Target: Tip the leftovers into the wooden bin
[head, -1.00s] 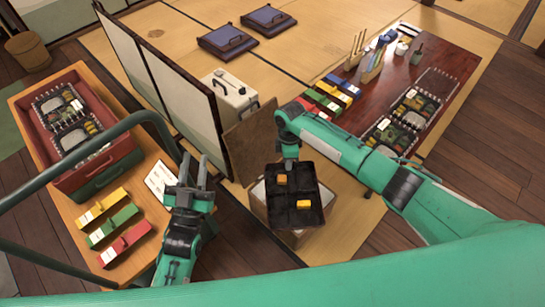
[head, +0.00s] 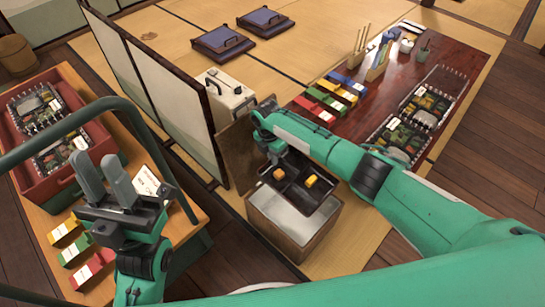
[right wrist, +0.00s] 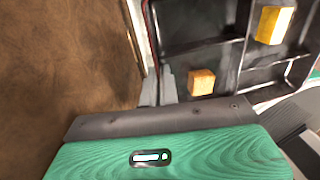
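A black compartment tray (head: 290,200) holds two orange-yellow food cubes (head: 310,181) (head: 280,174). It is above the far part of the wooden bin (head: 277,229), whose pale inside shows in front of it. My right gripper (head: 275,157) is shut on the tray's far edge. In the right wrist view the fingers (right wrist: 159,88) meet the tray's wall, with one cube (right wrist: 201,82) close by and the other (right wrist: 273,25) farther off. My left gripper (head: 104,180) is open and empty, over the side table at left.
A brown board (head: 238,155) stands upright behind the bin. A folding screen (head: 165,100) is to its left. The side table carries a red crate (head: 85,165) and small coloured boxes (head: 63,232). The dark red low table (head: 440,50) at right holds more trays and boxes.

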